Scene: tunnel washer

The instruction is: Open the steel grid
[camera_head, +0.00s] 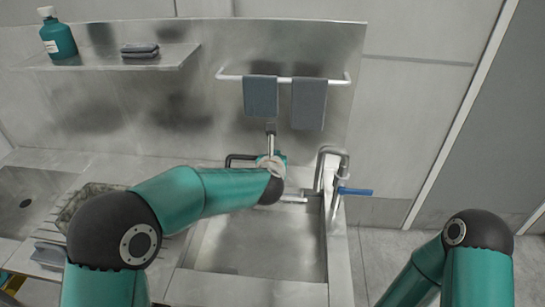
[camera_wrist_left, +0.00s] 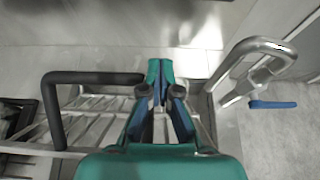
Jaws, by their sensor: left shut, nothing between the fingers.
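The steel grid (camera_wrist_left: 85,128) shows in the left wrist view as pale parallel bars, partly hidden behind my left gripper. A black bent handle (camera_wrist_left: 90,77) rises along its left side; the handle also shows in the head view (camera_head: 238,157), just left of my wrist. My left gripper (camera_wrist_left: 160,70) has its fingertips together, with nothing between them. It is over the grid, to the right of the black handle; I cannot tell whether it touches the grid. In the head view my left forearm and wrist hide most of the grid. My right gripper is out of view.
A steel sink basin (camera_head: 260,245) lies below my left arm. A curved tap (camera_head: 333,158) with a blue lever (camera_head: 355,191) stands close on the right. Two grey cloths hang on a rail (camera_head: 285,79) behind. A shelf (camera_head: 110,58) holds a teal bottle (camera_head: 58,39).

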